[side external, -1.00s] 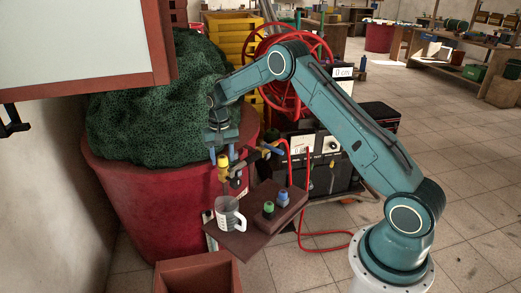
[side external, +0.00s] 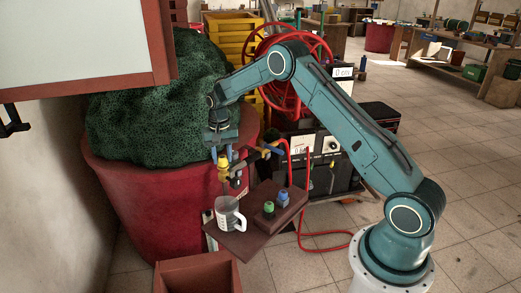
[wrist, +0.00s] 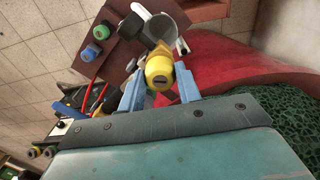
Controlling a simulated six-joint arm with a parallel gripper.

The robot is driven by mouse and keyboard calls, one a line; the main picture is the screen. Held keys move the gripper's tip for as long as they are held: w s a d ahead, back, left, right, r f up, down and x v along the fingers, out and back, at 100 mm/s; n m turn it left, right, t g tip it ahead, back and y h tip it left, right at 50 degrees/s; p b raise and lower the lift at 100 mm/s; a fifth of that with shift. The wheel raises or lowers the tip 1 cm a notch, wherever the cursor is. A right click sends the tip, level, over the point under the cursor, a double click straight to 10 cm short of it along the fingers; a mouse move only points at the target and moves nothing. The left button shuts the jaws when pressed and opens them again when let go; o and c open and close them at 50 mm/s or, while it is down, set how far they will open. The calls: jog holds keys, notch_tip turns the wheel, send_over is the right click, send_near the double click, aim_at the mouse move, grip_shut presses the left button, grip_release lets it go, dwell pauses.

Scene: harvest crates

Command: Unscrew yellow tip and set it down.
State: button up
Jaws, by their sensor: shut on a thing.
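The yellow tip (wrist: 159,70) sits between the two blue fingers of my gripper (wrist: 160,86) in the wrist view. In the side view my gripper (side external: 222,154) points down and is shut on the yellow tip (side external: 223,163). The tip is at a dark nozzle fitting with a blue-handled valve (side external: 268,150) beside it. Whether the tip is still joined to the fitting cannot be told.
A small brown shelf (side external: 236,243) below holds a clear measuring jug (side external: 228,215). A raised brown block beside it carries a green tip (side external: 268,208) and a blue tip (side external: 283,195). A large red tub (side external: 135,205) with green netting stands close on the left.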

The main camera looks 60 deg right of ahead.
jog(key=shift+n, duration=0.6)
jog(key=shift+d+n, duration=0.1)
jog(key=shift+n, duration=0.7)
jog(key=shift+n, duration=0.9)
jog(key=shift+n, duration=0.8)
